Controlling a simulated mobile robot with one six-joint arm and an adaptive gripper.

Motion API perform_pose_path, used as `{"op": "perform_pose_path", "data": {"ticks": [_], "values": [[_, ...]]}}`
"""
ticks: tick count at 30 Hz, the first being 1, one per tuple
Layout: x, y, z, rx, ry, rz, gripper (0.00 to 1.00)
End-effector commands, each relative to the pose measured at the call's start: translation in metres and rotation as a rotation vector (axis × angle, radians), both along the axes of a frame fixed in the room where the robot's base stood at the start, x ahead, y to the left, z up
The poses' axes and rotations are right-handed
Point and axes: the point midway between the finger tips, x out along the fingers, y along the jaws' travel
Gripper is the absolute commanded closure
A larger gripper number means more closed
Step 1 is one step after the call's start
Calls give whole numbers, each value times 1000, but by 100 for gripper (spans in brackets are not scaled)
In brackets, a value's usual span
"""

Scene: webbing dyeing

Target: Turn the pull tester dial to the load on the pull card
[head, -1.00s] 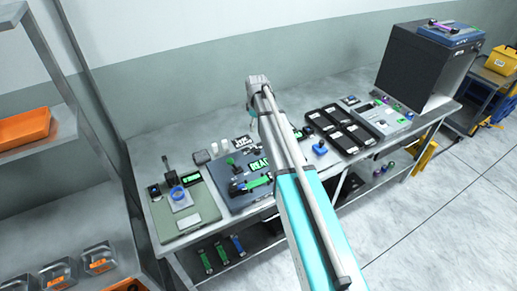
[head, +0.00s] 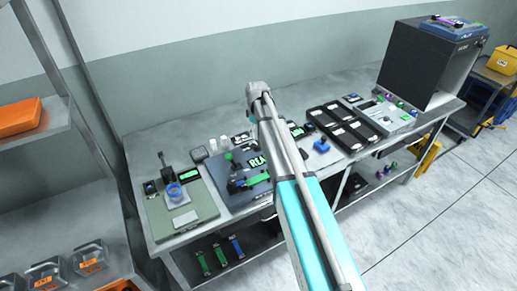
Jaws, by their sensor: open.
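A dark blue-grey bench device (head: 225,187), which looks like the pull tester, lies on the workbench left of my arm. It carries a lit green display (head: 258,161), partly covered by my arm, and a green strap piece (head: 245,183). A small black-and-white card (head: 241,138) stands behind it; its text is too small to read, and I cannot tell whether it is the pull card. I cannot make out the dial; part of the device is behind my arm. My gripper does not show, hidden beyond the raised arm.
A green-grey scale-like device (head: 205,203) with a blue ring (head: 175,191) stands at the bench's left end. Right of my arm are black trays (head: 316,111), a blue knobbed piece (head: 322,145) and a dark cabinet (head: 408,72). Shelving (head: 103,235) stands at left.

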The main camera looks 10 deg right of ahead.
Motion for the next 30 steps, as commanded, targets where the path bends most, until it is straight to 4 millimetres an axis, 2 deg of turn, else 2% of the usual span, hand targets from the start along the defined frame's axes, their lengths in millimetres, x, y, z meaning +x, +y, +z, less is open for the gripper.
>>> {"op": "perform_pose_path", "data": {"ticks": [1, 21, 30], "values": [[0, 0, -8, 0, 0, 0, 21], [0, 0, -59, 0, 0, 0, 21], [0, 1, -75, 0, 0, 1, 21]]}}
